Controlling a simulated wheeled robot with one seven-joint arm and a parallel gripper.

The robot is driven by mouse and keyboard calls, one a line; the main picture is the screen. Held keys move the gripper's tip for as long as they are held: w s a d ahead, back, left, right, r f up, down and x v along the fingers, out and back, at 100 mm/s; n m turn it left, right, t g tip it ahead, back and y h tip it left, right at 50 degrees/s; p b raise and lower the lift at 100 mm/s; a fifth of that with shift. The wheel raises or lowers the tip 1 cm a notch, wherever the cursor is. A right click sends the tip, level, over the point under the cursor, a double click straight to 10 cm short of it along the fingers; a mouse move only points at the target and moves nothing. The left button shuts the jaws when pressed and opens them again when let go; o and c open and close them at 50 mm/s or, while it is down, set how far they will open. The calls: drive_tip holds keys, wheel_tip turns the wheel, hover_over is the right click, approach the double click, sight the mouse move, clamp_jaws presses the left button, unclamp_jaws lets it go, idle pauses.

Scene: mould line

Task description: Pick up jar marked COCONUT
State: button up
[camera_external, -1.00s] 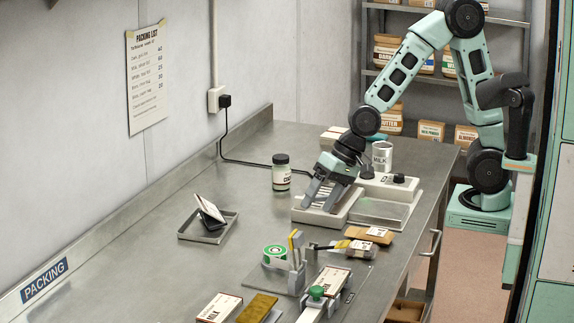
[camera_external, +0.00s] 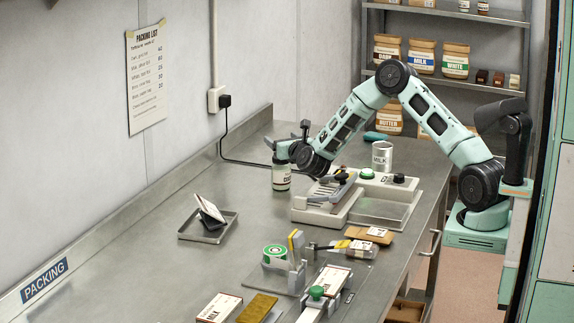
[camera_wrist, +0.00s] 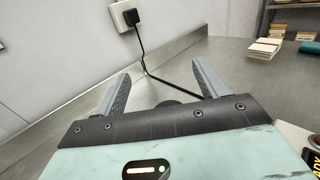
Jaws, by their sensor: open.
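A glass jar with a pale label (camera_external: 281,181) stands upright on the steel table near the back wall. Its marking is too small to read, so I cannot tell whether it says COCONUT. My gripper (camera_external: 280,154) is low at the jar's upper part and hides its lid. In the wrist view my gripper (camera_wrist: 159,72) has its two grey fingers spread wide. A dark round thing, seemingly the jar's lid (camera_wrist: 175,100), shows low between them, partly hidden by the palm edge. I cannot tell whether the fingers touch the jar.
A black cable (camera_external: 232,157) runs from the wall socket behind the jar. A small tray (camera_external: 226,231) lies nearer on the left. Table around the jar's left is clear.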

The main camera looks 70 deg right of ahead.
sight(281, 172)
drive_tip(key=shift+f, duration=0.9)
wheel_tip(281, 172, down, 4)
drive_tip(key=shift+a+r+p, duration=0.1)
drive_tip(key=shift+p, duration=0.75)
drive_tip(key=shift+f+x, duration=0.25)
drive_tip(key=shift+x, duration=0.8)
drive_tip(key=shift+w+d+p, duration=0.3)
drive_tip(key=shift+w, duration=0.1)
drive_tip(key=c, duration=1.2)
